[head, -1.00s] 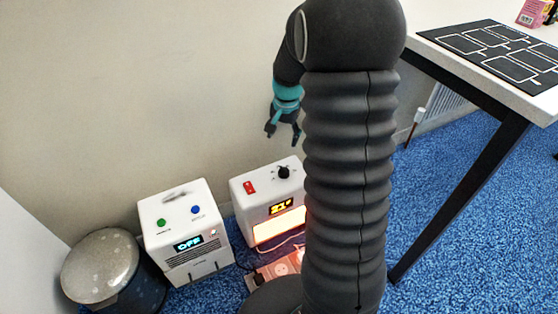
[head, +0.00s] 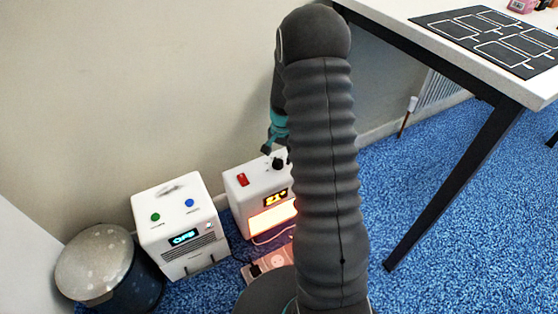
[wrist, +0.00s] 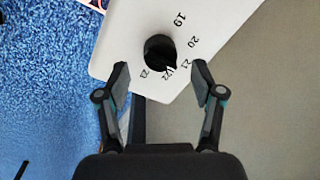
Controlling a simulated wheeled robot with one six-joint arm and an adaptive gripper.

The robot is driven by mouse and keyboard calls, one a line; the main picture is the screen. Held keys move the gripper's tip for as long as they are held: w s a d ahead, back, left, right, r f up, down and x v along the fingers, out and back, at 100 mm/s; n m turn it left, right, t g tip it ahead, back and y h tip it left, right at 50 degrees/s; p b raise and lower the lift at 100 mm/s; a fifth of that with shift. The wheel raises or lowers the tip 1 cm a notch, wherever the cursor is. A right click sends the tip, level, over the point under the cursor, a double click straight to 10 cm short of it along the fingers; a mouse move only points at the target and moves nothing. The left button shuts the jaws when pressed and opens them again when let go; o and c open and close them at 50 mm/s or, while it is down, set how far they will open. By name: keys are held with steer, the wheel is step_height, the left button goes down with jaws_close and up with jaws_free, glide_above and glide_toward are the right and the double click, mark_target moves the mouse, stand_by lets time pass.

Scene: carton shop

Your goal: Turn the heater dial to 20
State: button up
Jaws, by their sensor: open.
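The heater (head: 236,197) is a white box with a glowing front and an orange display that seems to read 21. Its black dial (head: 277,163) is on the top. In the wrist view the dial (wrist: 158,50) is ringed by printed numbers 19 to 23, and its white pointer mark is near 22, towards 21. My gripper (wrist: 160,75) is open, with one fingertip on each side just short of the dial, apart from it. In the head view my gripper (head: 273,149) is just above the dial, partly hidden by my arm.
A red switch (head: 242,180) is on the heater top. Left of it stand a white box reading OFF (head: 175,215) and a round bin (head: 95,265). A power strip (head: 268,263) lies in front. A table (head: 400,22) stands at right; the wall is behind.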

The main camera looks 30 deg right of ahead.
mark_target(278, 160)
steer(key=shift+w+a+f, duration=0.1)
steer(key=shift+f, duration=1.55)
